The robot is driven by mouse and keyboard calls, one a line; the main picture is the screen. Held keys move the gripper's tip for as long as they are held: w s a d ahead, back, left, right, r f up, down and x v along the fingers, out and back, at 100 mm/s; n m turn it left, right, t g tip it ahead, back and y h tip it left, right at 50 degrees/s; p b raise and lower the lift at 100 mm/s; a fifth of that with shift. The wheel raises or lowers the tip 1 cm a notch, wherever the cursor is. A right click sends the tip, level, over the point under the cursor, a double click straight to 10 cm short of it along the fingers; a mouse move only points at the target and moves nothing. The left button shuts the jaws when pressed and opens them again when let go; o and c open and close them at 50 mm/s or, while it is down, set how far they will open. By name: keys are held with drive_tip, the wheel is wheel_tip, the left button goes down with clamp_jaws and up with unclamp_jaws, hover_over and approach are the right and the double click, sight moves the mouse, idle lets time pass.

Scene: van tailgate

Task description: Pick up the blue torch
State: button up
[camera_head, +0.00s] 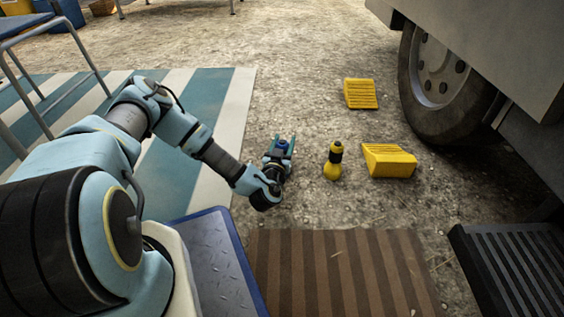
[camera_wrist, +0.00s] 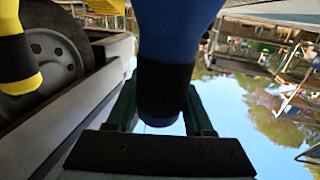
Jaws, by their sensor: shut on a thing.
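The blue torch (camera_wrist: 178,35) has a black band around it and stands between the two fingers of my gripper in the wrist view. My gripper (camera_wrist: 160,115) is shut on it. In the head view only a small blue end of the torch (camera_head: 283,144) shows at my gripper (camera_head: 280,150); the fingers and wrist hide the rest. I cannot tell whether the torch touches the ground.
A yellow and black torch (camera_head: 333,160) stands on the gravel just right of my gripper. Two yellow wheel chocks (camera_head: 389,161) lie near the van wheel (camera_head: 440,75). A brown striped mat (camera_head: 340,270) lies in front, and a black step (camera_head: 510,265) is at the right.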

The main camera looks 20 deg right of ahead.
drive_tip(key=shift+w+a, duration=0.1)
drive_tip(key=shift+w, duration=0.05)
clamp_jaws()
drive_tip(key=shift+r, duration=0.1)
